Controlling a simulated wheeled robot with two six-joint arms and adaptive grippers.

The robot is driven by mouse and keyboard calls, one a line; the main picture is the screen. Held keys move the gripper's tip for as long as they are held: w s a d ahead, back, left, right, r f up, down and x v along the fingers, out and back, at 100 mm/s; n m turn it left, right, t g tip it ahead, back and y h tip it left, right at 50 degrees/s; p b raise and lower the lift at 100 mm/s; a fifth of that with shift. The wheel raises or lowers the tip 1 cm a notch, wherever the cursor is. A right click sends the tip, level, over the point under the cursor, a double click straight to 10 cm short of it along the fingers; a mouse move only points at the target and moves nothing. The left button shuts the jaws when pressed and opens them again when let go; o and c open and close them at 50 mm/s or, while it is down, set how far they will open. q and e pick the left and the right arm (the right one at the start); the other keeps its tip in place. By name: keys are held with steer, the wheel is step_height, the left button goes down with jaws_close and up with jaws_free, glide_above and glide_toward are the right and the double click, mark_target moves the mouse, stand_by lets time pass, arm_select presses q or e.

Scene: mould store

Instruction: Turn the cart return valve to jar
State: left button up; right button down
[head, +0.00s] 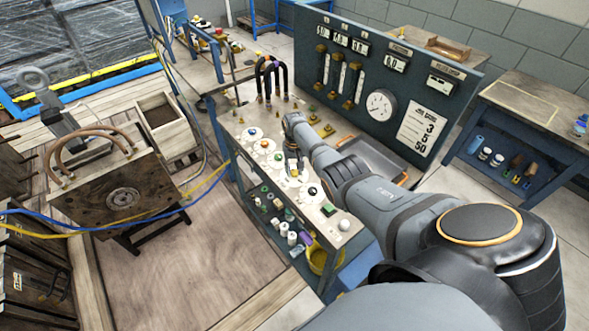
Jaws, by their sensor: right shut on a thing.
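The bench (238,128) has a row of white round dials with small coloured knobs on its top. A blue knob (252,131), an orange knob (264,143) and a dark blue knob (312,191) show. My right gripper (292,172) points down at a dial between the orange and dark blue knobs. It is shut on a valve knob there, mostly hidden by the fingers. I cannot read the dial labels, so I cannot tell which is the cart return valve or where it points. My left gripper is not in view.
A blue panel (455,52) with gauges stands behind the bench. Bent black tubes (271,75) rise at the bench's far end. A grey tray (372,160) lies right of my forearm. A wooden box with copper pipes (107,195) and blue and yellow hoses is at left.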

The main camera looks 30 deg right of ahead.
mark_target(294, 171)
stand_by(0.3)
steer(key=c, duration=1)
jaws_free()
steer(key=shift+r, duration=0.1)
step_height(294, 171, up, 12)
